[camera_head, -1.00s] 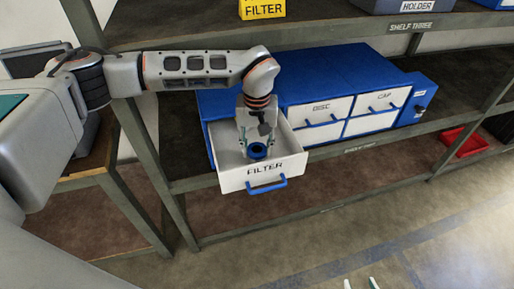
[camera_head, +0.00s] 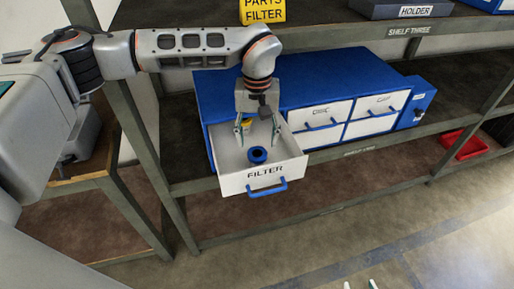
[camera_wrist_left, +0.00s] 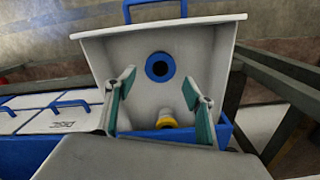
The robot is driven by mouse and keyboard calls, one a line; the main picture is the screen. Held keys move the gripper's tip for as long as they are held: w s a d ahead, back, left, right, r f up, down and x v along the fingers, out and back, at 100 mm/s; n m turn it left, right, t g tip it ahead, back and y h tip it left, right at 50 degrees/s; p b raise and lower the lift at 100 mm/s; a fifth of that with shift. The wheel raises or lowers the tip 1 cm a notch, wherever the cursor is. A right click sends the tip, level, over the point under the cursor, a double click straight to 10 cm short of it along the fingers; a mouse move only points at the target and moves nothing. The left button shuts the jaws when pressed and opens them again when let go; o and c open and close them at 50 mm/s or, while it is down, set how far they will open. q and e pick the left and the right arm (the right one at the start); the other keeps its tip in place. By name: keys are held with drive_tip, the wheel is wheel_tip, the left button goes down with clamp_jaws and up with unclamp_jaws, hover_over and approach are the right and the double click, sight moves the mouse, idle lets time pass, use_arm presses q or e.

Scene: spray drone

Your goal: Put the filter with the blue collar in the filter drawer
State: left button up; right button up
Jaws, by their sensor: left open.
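The filter with the blue collar (camera_head: 257,155) lies in the pulled-out white filter drawer (camera_head: 291,172). In the left wrist view the blue collar (camera_wrist_left: 160,67) shows as a ring with a dark centre, near the drawer's front wall (camera_wrist_left: 108,48). My left gripper (camera_head: 258,138) is open and empty above the drawer, its fingers spread and apart from the blue collar. Its fingers (camera_wrist_left: 160,82) also show in the left wrist view. Only the two tips of my right gripper (camera_head: 361,284) show at the bottom edge of the head view, apart from each other.
A yellow-collared part (camera_wrist_left: 167,118) also sits in the drawer, further back. The blue cabinet (camera_head: 340,72) has several closed drawers on the right. A shelf with a yellow parts filter box (camera_head: 262,11) and a grey holder bin (camera_head: 400,11) is above. A red tray (camera_head: 462,146) lies at right.

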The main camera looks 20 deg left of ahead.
sight(257, 152)
use_arm(q)
wheel_tip(257, 152, up, 6)
idle(0.7)
